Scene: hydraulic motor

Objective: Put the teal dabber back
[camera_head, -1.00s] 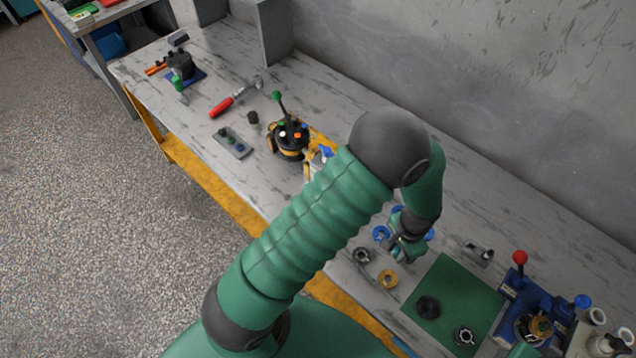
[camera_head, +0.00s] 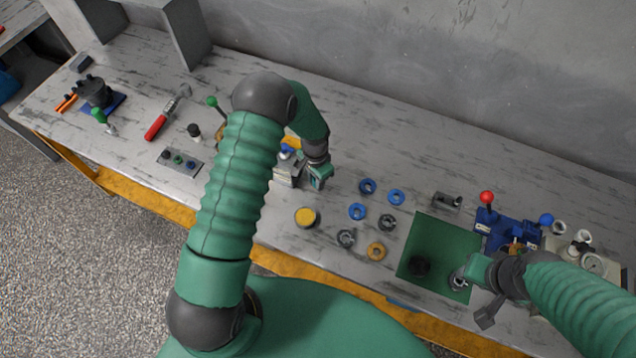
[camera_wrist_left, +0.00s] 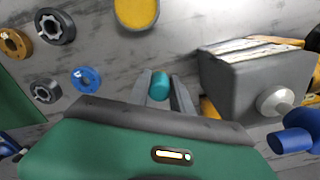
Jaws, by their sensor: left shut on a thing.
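My left gripper (camera_head: 318,186) is low over the bench beside a grey box-like block (camera_head: 285,175). In the left wrist view its two fingers (camera_wrist_left: 162,92) are shut on the small teal dabber (camera_wrist_left: 160,86), whose rounded teal end shows between them. The dabber's other end is hidden. The block (camera_wrist_left: 252,85) is just right of the fingers there, apart from the dabber. A round yellow-topped pot (camera_head: 306,217) stands nearby and also shows in the left wrist view (camera_wrist_left: 136,12). My right gripper (camera_head: 472,274) is at the green mat by a silver toothed ring (camera_head: 458,280); its fingers are unclear.
Several blue, dark and orange rings (camera_head: 357,211) lie between the left gripper and the green mat (camera_head: 425,235). A blue fixture with a red-knobbed lever (camera_head: 488,215) stands beyond the mat. A red-handled hammer (camera_head: 160,122) and a grey plate with buttons (camera_head: 180,160) lie left.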

